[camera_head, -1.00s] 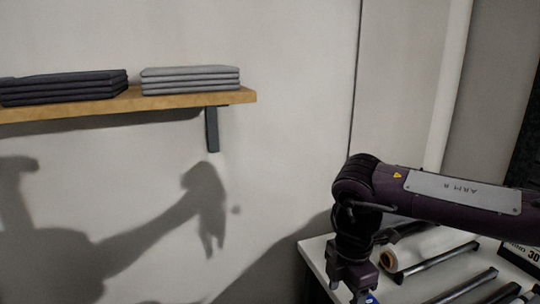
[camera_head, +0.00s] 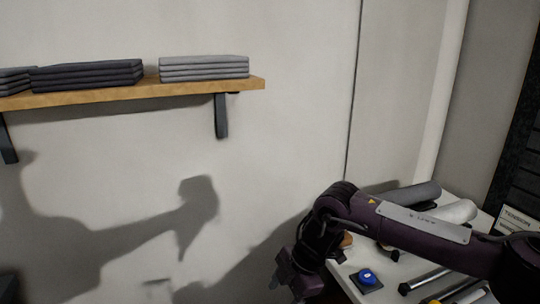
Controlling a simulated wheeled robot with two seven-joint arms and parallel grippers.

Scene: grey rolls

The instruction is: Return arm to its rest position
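My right arm (camera_head: 425,235) comes in from the right side, dark purple with a grey label plate. It bends down at its wrist, and my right gripper (camera_head: 298,288) hangs at the bottom edge, at the left end of the white table (camera_head: 345,286). The gripper is dark and partly cut off, so I cannot make out whether its fingers are open or shut. No object shows in it. My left gripper is not in view. A grey roll (camera_head: 412,194) and a paler roll (camera_head: 458,212) lie on the table behind my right arm, partly hidden by it.
A round blue button (camera_head: 367,276) on a dark base sits on the table beside the gripper. Dark bars (camera_head: 425,279) lie farther right. A wooden shelf (camera_head: 200,92) with folded dark cloths (camera_head: 88,76) and grey cloths (camera_head: 204,68) is on the wall.

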